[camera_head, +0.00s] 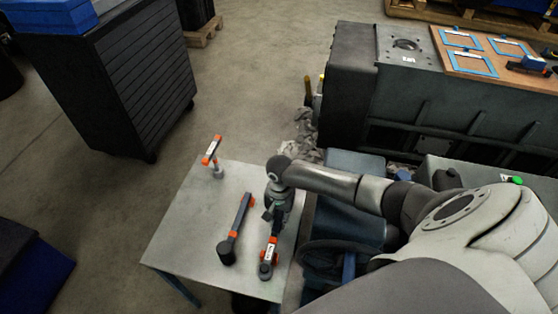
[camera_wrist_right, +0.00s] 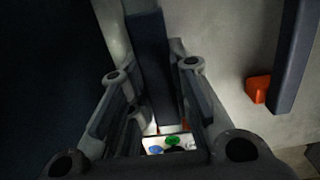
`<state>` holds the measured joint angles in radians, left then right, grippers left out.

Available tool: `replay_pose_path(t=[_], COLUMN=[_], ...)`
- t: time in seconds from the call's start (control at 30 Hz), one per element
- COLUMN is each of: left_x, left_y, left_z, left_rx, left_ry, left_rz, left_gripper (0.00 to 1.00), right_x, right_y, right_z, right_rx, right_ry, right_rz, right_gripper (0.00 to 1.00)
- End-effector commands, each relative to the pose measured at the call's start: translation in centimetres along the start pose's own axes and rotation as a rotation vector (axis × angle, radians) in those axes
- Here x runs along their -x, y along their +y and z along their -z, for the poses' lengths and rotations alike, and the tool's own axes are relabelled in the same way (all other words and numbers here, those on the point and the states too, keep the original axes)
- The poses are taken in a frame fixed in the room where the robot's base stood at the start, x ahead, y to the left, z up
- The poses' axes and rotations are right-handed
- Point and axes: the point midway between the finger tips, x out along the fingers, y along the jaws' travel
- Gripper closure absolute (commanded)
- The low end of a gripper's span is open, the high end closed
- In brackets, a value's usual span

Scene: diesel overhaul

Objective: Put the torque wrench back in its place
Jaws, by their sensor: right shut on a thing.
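Two long dark tools with orange parts lie near each other on the grey table. The right one, which I take to be the torque wrench (camera_head: 268,256), has orange bands, a white label and a round dark end toward the table's front edge. My right gripper (camera_head: 275,212) points down and is shut on its dark bar, which also shows between the fingers in the right wrist view (camera_wrist_right: 152,65). Whether it touches the table is hard to tell. The left tool (camera_head: 237,222) has a thick dark head at its near end. My left gripper is not in view.
The grey table (camera_head: 185,235) is bare on its left side. A T-shaped tool (camera_head: 212,153) with orange ends stands at its far edge. A dark drawer cabinet (camera_head: 140,75) stands behind left. A large dark engine block (camera_head: 440,110) is at the right.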

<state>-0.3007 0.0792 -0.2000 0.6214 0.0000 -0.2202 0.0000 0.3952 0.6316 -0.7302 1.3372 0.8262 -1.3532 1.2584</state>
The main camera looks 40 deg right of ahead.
Motion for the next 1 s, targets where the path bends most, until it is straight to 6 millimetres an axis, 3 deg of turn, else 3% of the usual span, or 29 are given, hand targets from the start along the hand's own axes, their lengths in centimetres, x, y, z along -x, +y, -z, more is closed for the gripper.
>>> replay_pose_path(t=[0.27,1.0], left_x=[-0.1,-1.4], left_y=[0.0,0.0], left_z=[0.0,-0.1], left_rx=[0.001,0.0], left_ry=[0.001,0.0], left_rz=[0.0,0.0], left_gripper=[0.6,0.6], right_x=[-0.1,-3.0], right_y=[-0.1,0.1], right_z=[0.0,-0.4], right_rx=[0.0,0.003], right_ry=[0.0,-0.01], right_rz=[0.003,-0.006], right_gripper=[1.0,1.0])
